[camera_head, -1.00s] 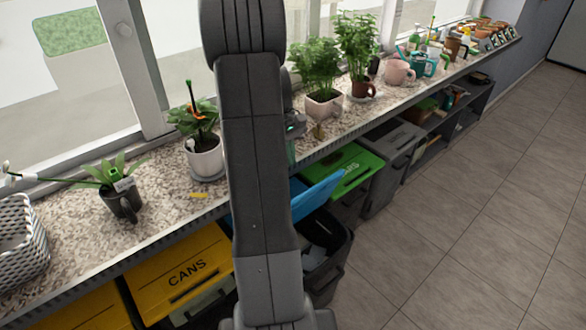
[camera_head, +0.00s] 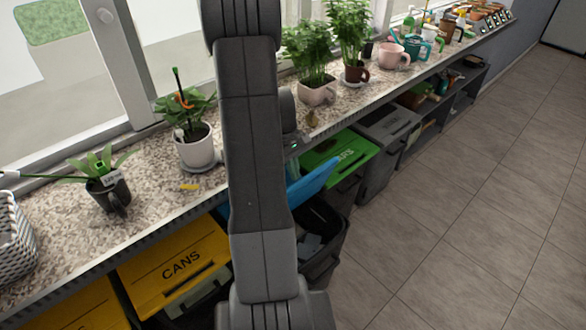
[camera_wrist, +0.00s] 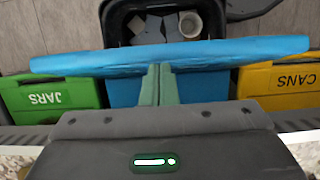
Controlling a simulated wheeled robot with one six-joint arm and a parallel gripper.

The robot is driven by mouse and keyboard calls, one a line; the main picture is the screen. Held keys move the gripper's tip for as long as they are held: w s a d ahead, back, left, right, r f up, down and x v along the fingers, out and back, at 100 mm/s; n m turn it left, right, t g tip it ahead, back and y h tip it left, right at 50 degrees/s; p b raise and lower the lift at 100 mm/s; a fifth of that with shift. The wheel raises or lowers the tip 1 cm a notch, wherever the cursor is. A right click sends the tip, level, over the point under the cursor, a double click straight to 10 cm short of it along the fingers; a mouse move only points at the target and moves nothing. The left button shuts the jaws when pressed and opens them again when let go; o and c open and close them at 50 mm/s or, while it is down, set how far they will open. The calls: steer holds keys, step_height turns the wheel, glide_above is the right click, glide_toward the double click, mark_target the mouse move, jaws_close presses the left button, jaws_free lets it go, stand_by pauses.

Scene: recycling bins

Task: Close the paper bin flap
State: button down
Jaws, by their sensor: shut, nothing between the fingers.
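The paper bin's blue flap (camera_head: 318,180) stands open and tilted up in the head view, partly hidden by my arm. Its blue edge (camera_wrist: 230,52) runs across the wrist view. The dark open bin (camera_head: 325,262) below holds grey scraps and, in the wrist view, a pale cup (camera_wrist: 190,22). My gripper's greenish fingers (camera_wrist: 160,72) are together and empty, their tips close to the flap's edge on the window side. I cannot tell whether they touch it.
A yellow CANS bin (camera_head: 175,268) stands left of the paper bin and a green JARS bin (camera_head: 340,153) right of it, both lids down. The speckled counter (camera_head: 150,205) above carries potted plants and mugs. The tiled floor (camera_head: 460,210) is clear.

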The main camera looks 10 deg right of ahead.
steer(key=shift+s+d+f, duration=0.1)
steer(key=s+d+f+t+y+b, duration=0.3)
steer(key=s+d+f+t+b, duration=0.3)
steer(key=s+b, duration=0.45)
steer(key=s+d+f+b, duration=0.2)
steer(key=f+b, duration=0.6)
steer(key=s+d+f+g+b, duration=0.1)
steer(key=s+d+f+b, duration=0.1)
steer(key=f+b, duration=0.6)
steer(key=shift+s+d, duration=0.3)
steer(key=shift+s, duration=0.45)
